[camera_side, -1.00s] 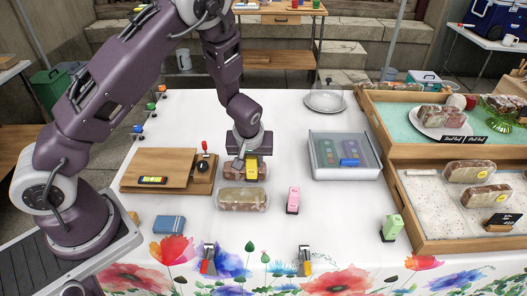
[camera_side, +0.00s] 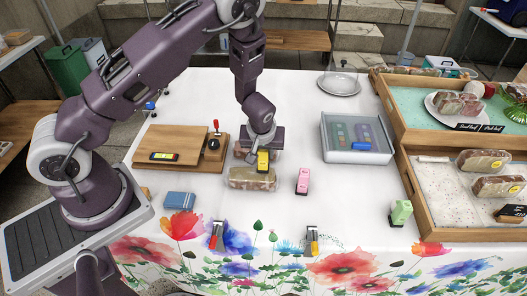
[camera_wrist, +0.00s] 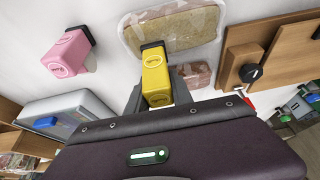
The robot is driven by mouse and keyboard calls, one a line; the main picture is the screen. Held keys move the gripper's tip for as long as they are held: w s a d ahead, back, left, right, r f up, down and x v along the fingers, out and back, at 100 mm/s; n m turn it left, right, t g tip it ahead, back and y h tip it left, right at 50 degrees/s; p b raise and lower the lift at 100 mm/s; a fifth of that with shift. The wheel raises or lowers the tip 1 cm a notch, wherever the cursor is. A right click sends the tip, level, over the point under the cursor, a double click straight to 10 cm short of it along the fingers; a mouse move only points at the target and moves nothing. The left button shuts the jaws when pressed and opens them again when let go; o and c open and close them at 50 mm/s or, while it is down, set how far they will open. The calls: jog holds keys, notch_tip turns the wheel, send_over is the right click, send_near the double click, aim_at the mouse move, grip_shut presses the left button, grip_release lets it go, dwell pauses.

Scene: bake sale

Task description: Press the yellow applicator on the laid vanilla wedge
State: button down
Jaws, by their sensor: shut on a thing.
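My gripper (camera_side: 263,152) is shut on the yellow applicator (camera_wrist: 155,80), a small block with a black end. The applicator also shows in the side view (camera_side: 263,161). A clear-wrapped pale wedge (camera_side: 250,179) lies on the table just in front of it; in the wrist view (camera_wrist: 175,28) the applicator's black end overlaps its near edge. I cannot tell whether they touch. A second wrapped wedge (camera_wrist: 195,73) lies behind, mostly hidden by my gripper in the side view. I can read no flavour on either wedge.
A pink applicator (camera_side: 302,181) stands close on the right, a green one (camera_side: 400,212) farther right. A grey tray (camera_side: 357,155) and wooden crates (camera_side: 418,215) lie right. A wooden board (camera_side: 172,140) with a red-knobbed lever (camera_side: 216,128) is left.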

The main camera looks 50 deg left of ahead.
jog(key=shift+f, duration=0.4)
dwell(1.2)
jog(key=shift+r, duration=3.55)
jog(key=shift+w, duration=0.1)
